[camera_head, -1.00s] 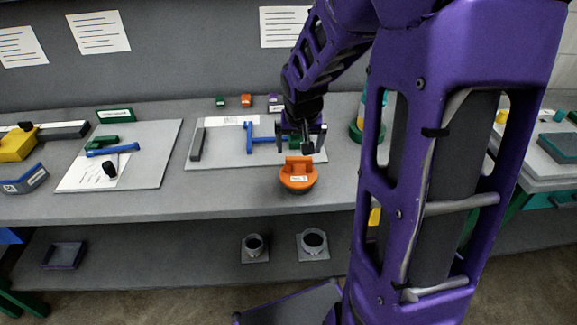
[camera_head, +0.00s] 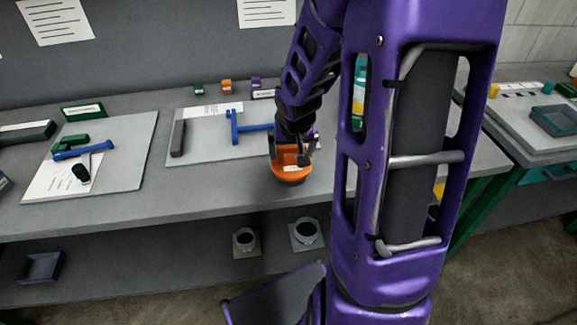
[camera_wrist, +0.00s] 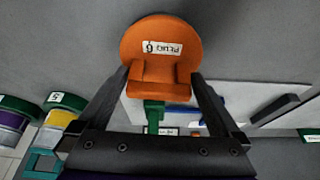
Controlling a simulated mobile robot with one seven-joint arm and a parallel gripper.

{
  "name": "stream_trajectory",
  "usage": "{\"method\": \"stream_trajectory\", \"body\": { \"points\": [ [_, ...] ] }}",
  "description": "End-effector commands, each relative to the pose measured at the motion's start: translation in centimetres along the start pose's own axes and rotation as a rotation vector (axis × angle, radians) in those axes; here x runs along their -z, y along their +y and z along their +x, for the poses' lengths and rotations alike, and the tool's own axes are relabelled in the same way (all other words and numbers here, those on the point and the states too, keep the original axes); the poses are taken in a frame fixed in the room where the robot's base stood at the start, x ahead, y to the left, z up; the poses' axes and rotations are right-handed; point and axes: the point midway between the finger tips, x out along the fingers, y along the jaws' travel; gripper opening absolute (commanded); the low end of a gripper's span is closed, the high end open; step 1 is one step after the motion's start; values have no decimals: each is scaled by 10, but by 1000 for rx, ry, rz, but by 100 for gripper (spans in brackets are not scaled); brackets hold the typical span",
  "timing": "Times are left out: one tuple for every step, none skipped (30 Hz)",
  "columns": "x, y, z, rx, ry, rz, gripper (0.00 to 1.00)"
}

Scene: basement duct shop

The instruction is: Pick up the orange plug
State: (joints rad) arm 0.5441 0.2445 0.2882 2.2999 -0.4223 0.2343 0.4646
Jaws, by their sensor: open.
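The orange plug (camera_head: 290,168) stands on the grey bench near its front edge. It has a round base and a raised block handle. In the wrist view the plug (camera_wrist: 160,45) shows a white label reading "PLUG 6". My gripper (camera_head: 291,160) is open and lowered over the plug. In the wrist view my gripper's fingers (camera_wrist: 160,88) lie on either side of the handle. I cannot tell whether they touch it.
Behind the plug a pale board (camera_head: 205,152) carries a blue tool (camera_head: 236,127) and a dark bar (camera_head: 177,138). Another board (camera_head: 130,175) with green and blue tools lies to the left. Two grey collars (camera_head: 245,240) (camera_head: 306,233) sit on the lower shelf. The bench front beside the plug is clear.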

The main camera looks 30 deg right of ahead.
Motion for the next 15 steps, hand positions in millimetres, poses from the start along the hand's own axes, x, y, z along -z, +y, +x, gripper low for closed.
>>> {"method": "stream_trajectory", "body": {
  "points": [
    [0, 0, 0, 0, 1, 0, 100],
    [0, 0, -1, 0, 1, 0, 100],
    [0, 0, -1, 0, 1, 0, 100],
    [0, 0, -1, 0, 1, 0, 100],
    [0, 0, -1, 0, 1, 0, 100],
    [0, 0, -1, 0, 1, 0, 93],
    [0, 0, -1, 0, 1, 0, 87],
    [0, 0, -1, 0, 1, 0, 82],
    [0, 0, -1, 0, 1, 0, 75],
    [0, 0, -1, 0, 1, 0, 69],
    [0, 0, -1, 0, 1, 0, 64],
    [0, 0, -1, 0, 1, 0, 57],
    [0, 0, -1, 0, 0, 0, 51],
    [0, 0, -1, 0, 0, 0, 46],
    [0, 0, -1, 0, 0, 0, 39]
  ]
}}
